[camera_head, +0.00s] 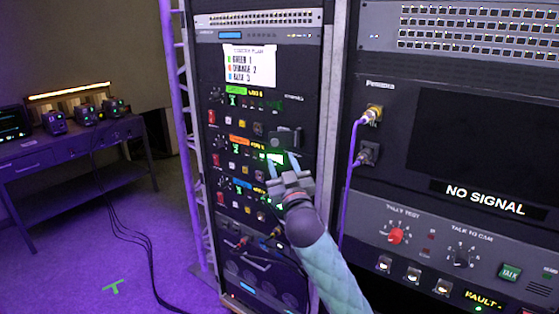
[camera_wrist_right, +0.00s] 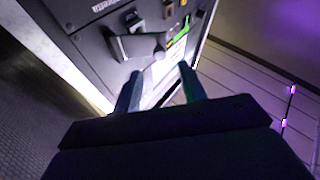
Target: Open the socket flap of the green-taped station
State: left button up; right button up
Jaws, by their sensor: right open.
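The green-taped station has a green label (camera_head: 236,91) near the top of the rack's station rows. A dark grey flap (camera_head: 284,138) stands at the right end of the rows, just below that station's level. In the wrist view the flap (camera_wrist_right: 137,45) is a flat dark plate that appears to stand out from the panel; how far open it is I cannot tell. My right gripper (camera_head: 281,163) is open and empty, just below the flap. Its fingers (camera_wrist_right: 162,84) point at the panel with a gap between them, apart from the flap. My left gripper is not in view.
The orange label (camera_head: 238,141) and blue label (camera_head: 242,184) mark the rows below. A purple cable (camera_head: 351,175) hangs from connectors on the right-hand rack. A table (camera_head: 70,150) with devices stands at left; floor between is mostly clear.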

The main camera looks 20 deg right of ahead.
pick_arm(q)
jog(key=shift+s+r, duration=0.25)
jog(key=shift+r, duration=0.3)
pick_arm(e)
jog(key=shift+s+f, duration=0.1)
jog(key=shift+s, duration=0.3)
